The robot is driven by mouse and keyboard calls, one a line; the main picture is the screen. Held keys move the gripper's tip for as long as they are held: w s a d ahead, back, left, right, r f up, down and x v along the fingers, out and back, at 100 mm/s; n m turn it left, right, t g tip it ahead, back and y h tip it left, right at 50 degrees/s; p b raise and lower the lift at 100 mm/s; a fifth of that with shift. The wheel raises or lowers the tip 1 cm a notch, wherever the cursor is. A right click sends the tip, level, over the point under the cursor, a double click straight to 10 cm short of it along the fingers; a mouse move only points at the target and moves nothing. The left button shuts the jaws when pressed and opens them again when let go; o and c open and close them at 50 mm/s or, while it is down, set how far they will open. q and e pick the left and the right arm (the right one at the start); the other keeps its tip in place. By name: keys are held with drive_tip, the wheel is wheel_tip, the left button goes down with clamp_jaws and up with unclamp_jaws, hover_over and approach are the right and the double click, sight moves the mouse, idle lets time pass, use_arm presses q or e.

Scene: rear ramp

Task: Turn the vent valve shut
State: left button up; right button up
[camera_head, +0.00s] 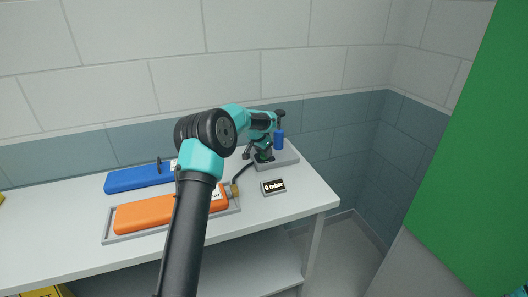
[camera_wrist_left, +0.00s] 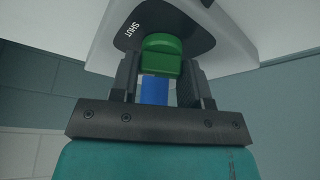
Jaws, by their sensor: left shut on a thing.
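The vent valve has a green handle (camera_wrist_left: 162,55) on a black plate (camera_wrist_left: 128,38) marked SHUT, seen in the wrist view. The SHUT mark lies to the upper left of the handle. My left gripper (camera_wrist_left: 158,72) has a finger on each side of the handle and is shut on it. A blue part (camera_wrist_left: 155,90) shows below the handle, between the fingers. In the head view my left gripper (camera_head: 263,153) is at the valve's grey base (camera_head: 287,159) at the back right of the bench, and largely hides the handle.
A display (camera_head: 273,187) reading 0 mbar stands in front of the valve. An orange cylinder (camera_head: 145,217) lies in a grey tray (camera_head: 109,231), partly behind my arm. A blue cylinder (camera_head: 135,180) lies behind it. The wall is close behind; a green panel (camera_head: 478,150) stands at right.

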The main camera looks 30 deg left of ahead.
use_arm(q)
drive_tip(key=m+h, duration=0.1)
drive_tip(key=m, duration=0.1)
drive_tip(key=m+h, duration=0.1)
drive_tip(key=m, duration=0.2)
drive_tip(key=shift+a+g, duration=0.1)
drive_tip(key=shift+g, duration=0.3)
drive_tip(key=shift+m, duration=0.3)
drive_tip(key=o, duration=0.9)
drive_tip(key=v, duration=1.7)
drive_tip(key=shift+r, duration=0.25)
